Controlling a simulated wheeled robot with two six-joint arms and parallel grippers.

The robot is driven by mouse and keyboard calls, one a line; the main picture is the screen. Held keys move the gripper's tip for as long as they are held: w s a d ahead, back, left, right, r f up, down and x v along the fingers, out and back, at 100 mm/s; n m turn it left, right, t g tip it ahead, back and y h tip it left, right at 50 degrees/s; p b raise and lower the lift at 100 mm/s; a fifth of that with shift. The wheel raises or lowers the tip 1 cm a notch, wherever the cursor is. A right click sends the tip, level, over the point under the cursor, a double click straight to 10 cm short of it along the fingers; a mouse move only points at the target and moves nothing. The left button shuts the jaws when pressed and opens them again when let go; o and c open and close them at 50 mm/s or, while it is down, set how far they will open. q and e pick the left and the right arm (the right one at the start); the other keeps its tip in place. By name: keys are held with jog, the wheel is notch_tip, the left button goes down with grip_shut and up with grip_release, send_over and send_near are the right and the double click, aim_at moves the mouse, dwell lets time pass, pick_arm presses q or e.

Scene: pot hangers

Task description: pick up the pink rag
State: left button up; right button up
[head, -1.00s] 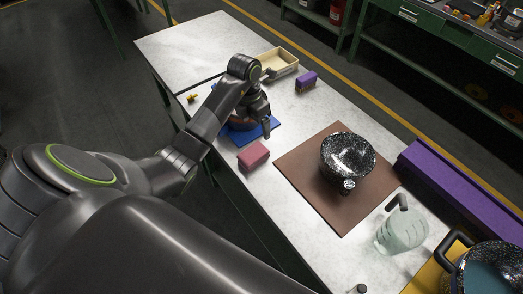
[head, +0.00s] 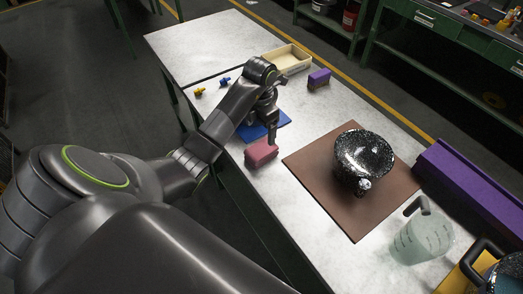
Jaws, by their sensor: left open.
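The pink rag (head: 261,153) looks like a folded block. It lies on the light table near its front edge, between the blue mat and the brown mat. My left gripper (head: 270,139) is open and points down just behind the rag, over the near edge of the blue mat. The fingers overlap the rag's far side in the picture, and I cannot tell whether they touch it. My right gripper is not in view.
A speckled dark pot (head: 363,156) stands on the brown mat (head: 318,197) to the right. A clear jug (head: 421,240), a long purple box (head: 470,190), a purple block (head: 319,78) and a cream tray (head: 291,60) are also on the table. The blue mat (head: 283,117) is partly hidden.

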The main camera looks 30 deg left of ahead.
aim_at(262, 148)
pick_arm(q)
notch_tip(262, 148, down, 5)
jog(key=b, duration=0.4)
jog(key=f, duration=0.2)
jog(key=f+p, duration=0.1)
jog(key=f, duration=0.1)
jog(key=shift+s+d, duration=0.2)
jog(key=shift+d, duration=0.2)
jog(key=shift+f, duration=0.4)
jog(key=shift+c, duration=0.2)
jog(key=c, duration=1)
jog(key=shift+c, duration=0.2)
jog(key=shift+r, duration=0.1)
